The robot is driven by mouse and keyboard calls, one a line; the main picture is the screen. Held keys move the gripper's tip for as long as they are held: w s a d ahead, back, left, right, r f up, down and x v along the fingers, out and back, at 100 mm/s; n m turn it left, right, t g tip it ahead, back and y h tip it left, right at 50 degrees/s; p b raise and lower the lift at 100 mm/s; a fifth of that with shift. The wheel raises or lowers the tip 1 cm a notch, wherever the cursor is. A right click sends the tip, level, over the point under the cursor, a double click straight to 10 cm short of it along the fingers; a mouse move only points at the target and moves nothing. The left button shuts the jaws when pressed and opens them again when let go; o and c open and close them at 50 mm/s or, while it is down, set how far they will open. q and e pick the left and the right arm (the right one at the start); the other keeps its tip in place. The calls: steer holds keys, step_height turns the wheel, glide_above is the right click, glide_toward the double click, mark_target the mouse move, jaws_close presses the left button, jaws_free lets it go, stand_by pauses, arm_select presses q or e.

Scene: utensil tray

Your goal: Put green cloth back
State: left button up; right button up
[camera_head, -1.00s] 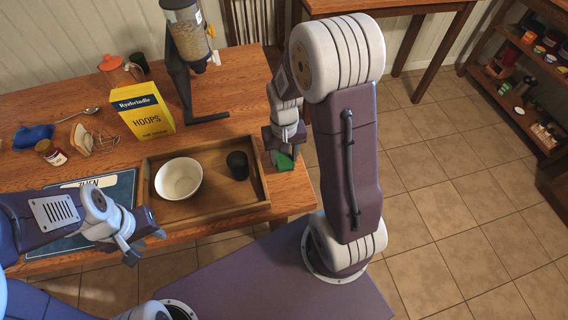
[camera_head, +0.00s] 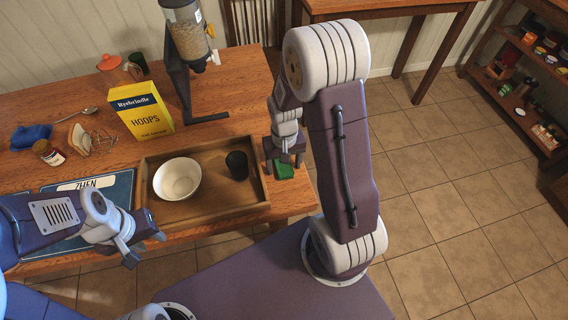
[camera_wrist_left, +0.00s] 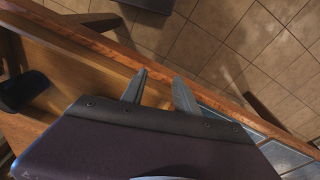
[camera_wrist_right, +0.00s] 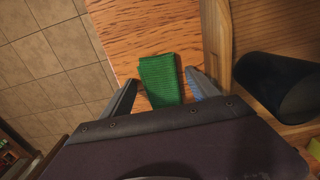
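The green cloth (camera_head: 284,171) lies as a small folded rectangle on the bare strip of table right of the wooden tray (camera_head: 247,207). My right gripper (camera_head: 283,163) is just over it, pointing down. In the right wrist view the cloth (camera_wrist_right: 161,80) lies between and beyond the two spread fingertips (camera_wrist_right: 161,76), with small gaps beside it, so the gripper looks open. My left gripper (camera_head: 148,248) is open and empty near the table's front edge; its spread fingers (camera_wrist_left: 160,82) show in the left wrist view.
A white bowl (camera_head: 177,179) and a dark cup (camera_head: 237,165) stand in the tray. A yellow cereal box (camera_head: 143,112) and cereal dispenser (camera_head: 186,60) stand behind. A blue placemat (camera_head: 118,190) lies left. The table's right edge is close to the cloth.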

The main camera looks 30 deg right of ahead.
mark_target(284, 165)
steer(key=shift+r, duration=0.35)
step_height(284, 165, up, 12)
steer(key=p, duration=0.3)
steer(key=s+a+f+n+t, duration=0.1)
steer(key=s+a+f+n, duration=0.1)
steer(key=s, duration=0.5)
steer(key=a+f, duration=0.1)
steer(key=a, duration=0.1)
steer(key=shift+s+a, duration=0.15)
steer(key=shift+a, duration=0.15)
step_height(284, 165, up, 5)
steer(key=p, duration=0.5)
steer(key=shift+r, duration=0.1)
